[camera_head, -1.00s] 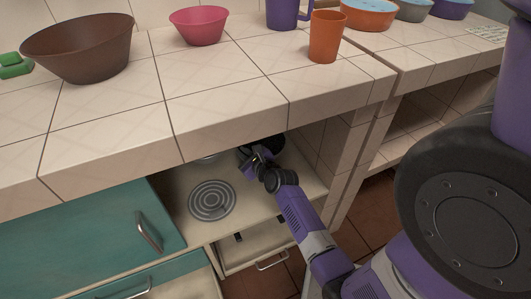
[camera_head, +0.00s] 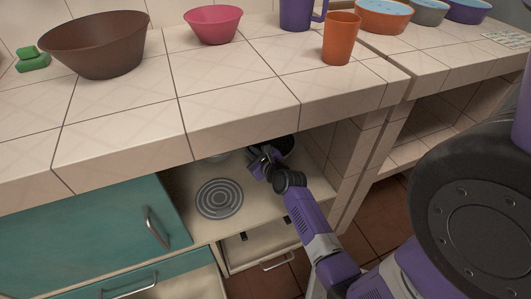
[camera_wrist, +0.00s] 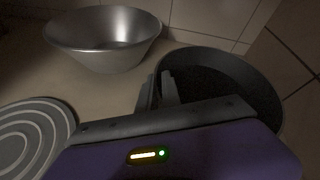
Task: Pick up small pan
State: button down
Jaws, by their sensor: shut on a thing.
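A small dark pan (camera_wrist: 225,85) sits on the shelf under the counter, in the right half of the wrist view. In the head view only part of the pan (camera_head: 286,143) shows, below the counter edge and behind my gripper (camera_head: 260,158). My gripper (camera_wrist: 161,88) is shut on the pan's near left side in the wrist view. The pan's handle cannot be made out. I cannot tell whether the pan's base touches the shelf.
A metal bowl (camera_wrist: 103,38) stands left of the pan on the shelf. A round ringed plate (camera_head: 219,198) lies nearer the front. The counter slab (camera_head: 240,113) hangs over the shelf, and a tiled side wall (camera_head: 345,160) closes its right. An open drawer (camera_head: 262,243) is below.

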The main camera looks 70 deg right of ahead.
notch_tip(320, 180, up, 10)
jog(key=p, duration=0.5)
